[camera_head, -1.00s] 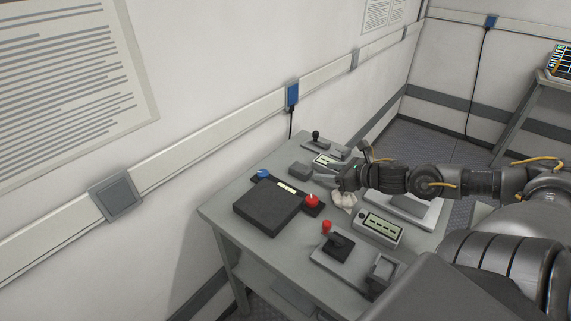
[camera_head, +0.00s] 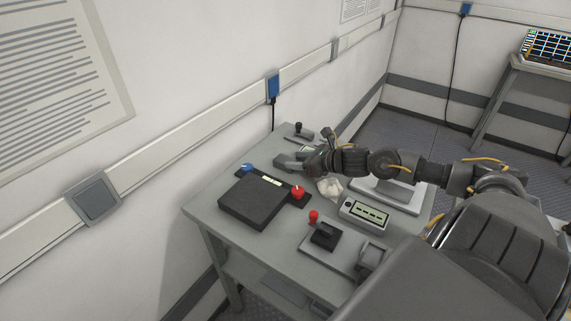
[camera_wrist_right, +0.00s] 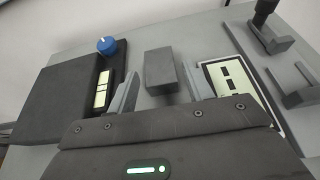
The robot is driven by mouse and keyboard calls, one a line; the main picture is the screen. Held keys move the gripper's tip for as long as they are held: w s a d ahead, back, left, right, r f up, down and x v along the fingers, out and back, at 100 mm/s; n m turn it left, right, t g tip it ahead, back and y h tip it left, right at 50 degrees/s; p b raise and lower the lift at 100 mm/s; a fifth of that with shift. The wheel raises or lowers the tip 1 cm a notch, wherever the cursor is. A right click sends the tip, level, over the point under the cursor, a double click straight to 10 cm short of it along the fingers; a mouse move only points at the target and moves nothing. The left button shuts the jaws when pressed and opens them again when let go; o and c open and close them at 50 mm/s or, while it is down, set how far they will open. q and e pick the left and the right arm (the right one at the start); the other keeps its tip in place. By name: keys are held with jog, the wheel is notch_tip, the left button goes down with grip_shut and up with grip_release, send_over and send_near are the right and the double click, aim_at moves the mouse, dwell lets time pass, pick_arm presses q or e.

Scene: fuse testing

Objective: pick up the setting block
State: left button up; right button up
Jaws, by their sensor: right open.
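The setting block seems to be the plain dark grey block (camera_wrist_right: 160,72) lying on the grey table. In the head view the block (camera_head: 283,160) is near the table's wall side, partly hidden by my gripper. My right gripper (camera_head: 297,163) is open at the block. In the right wrist view its two fingers (camera_wrist_right: 162,84) stand on either side of the block, with gaps showing between them and it. My left gripper is not in view.
A black box (camera_head: 252,203) with a blue knob (camera_head: 248,168) and a red knob (camera_head: 297,192) stands left of the gripper. The wall (camera_head: 190,70) rises behind.

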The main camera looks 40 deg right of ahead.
aim_at(279, 157)
jog(key=shift+r+p+x, duration=0.1)
jog(key=shift+p+x, duration=0.4)
jog(key=shift+x, duration=0.75)
jog(key=shift+r+p+x, duration=0.15)
jog(key=shift+p+x, duration=0.3)
jog(key=shift+x, duration=0.8)
jog(key=shift+w+a+f, duration=0.2)
jog(key=shift+w, duration=0.15)
jog(key=shift+c, duration=0.3)
grip_shut()
jog(key=shift+r, duration=0.1)
